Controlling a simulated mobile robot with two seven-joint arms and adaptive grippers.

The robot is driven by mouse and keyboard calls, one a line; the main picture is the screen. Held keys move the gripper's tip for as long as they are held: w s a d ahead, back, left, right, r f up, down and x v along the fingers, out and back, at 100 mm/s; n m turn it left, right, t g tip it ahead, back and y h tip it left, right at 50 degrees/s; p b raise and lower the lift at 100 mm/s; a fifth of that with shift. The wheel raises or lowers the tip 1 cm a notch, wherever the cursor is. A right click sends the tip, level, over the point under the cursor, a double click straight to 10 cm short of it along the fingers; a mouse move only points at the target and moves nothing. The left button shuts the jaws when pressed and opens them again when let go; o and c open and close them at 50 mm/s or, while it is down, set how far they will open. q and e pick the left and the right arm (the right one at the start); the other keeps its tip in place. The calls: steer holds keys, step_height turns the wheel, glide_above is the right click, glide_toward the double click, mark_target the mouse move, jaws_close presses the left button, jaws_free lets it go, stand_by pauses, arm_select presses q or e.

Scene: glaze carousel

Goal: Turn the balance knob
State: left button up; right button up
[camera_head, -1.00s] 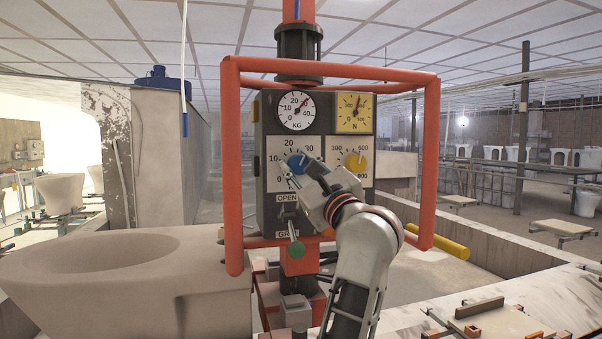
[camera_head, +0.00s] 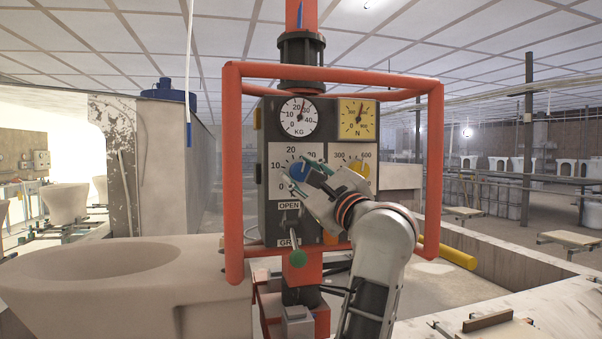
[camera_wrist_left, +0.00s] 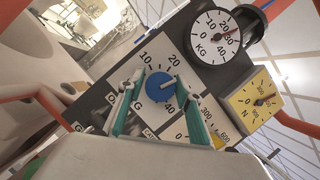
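A blue knob (camera_head: 297,170) with a white pointer sits on a white 0–40 dial on the grey control box (camera_head: 267,215). A yellow knob (camera_head: 360,169) is on the dial to its right, partly behind my gripper. My left gripper (camera_head: 301,178) is at the blue knob. In the left wrist view the blue knob (camera_wrist_left: 160,87) lies between its two spread green fingers (camera_wrist_left: 162,100). Whether they touch it I cannot tell. The pointer aims right, between 20 and 40. My right gripper is not in view.
A KG gauge (camera_head: 298,116) and a yellow N gauge (camera_head: 357,118) sit above the dials. A green-tipped lever (camera_head: 298,258) hangs below, between OPEN and a partly hidden label. Red tube bars (camera_head: 233,180) frame the box. A large pale basin (camera_head: 130,285) stands left.

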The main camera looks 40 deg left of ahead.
arm_select(q)
steer(key=shift+o, duration=0.2)
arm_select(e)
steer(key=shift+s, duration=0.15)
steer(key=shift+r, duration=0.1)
